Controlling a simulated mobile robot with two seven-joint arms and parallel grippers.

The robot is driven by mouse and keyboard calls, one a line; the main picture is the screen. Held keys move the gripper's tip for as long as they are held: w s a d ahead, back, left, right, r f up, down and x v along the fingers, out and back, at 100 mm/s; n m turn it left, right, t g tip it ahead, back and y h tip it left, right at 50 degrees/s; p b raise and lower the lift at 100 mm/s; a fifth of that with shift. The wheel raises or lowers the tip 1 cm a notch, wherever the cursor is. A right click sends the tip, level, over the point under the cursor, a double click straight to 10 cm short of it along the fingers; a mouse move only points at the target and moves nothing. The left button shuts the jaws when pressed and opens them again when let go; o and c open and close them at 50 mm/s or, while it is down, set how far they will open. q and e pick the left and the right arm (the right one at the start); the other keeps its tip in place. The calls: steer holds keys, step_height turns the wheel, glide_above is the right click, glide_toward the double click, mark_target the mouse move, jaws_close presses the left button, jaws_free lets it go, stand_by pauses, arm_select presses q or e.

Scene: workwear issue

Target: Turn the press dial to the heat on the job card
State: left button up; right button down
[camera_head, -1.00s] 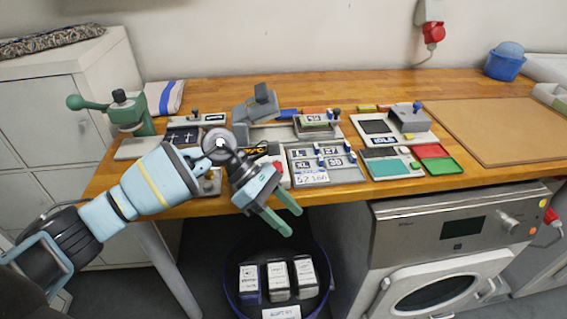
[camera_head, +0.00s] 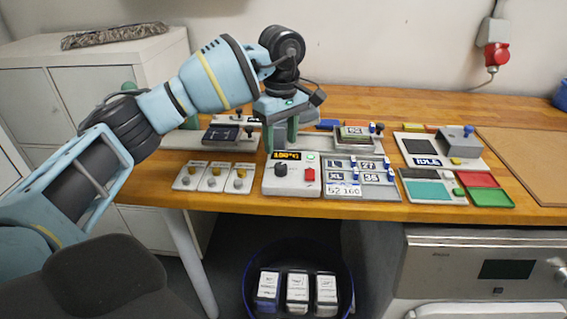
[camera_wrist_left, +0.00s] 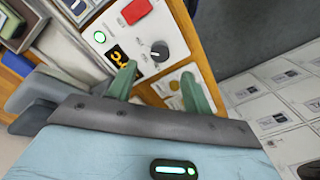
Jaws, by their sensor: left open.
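The press control box (camera_head: 307,190) stands at the table's front edge, with a black dial (camera_head: 281,169), an orange lit display (camera_head: 287,155), a green light and a red button. The display seems to read 150 °C, but it is small. My left gripper (camera_head: 280,147) is open and empty, pointing down above and behind the dial. In the left wrist view the dial (camera_wrist_left: 159,51) lies beyond the gap between the fingertips (camera_wrist_left: 158,74), with no contact visible. A white card (camera_head: 343,190) beside the box reads about "52 160"; I cannot tell whether it is the job card.
Left of the box is a panel with several knobs (camera_head: 214,178). Right of it is a tray of number tiles (camera_head: 360,171), then a device showing IDLE (camera_head: 427,161) and red and green trays. A bin (camera_head: 252,292) with white packs stands below.

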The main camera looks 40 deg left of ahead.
mark_target(281, 165)
arm_select(q)
step_height(281, 165, down, 7)
steer(key=shift+f, duration=0.15)
arm_select(e)
steer(key=shift+r, duration=0.1)
arm_select(q)
steer(key=shift+c, duration=0.4)
steer(key=c, duration=0.9)
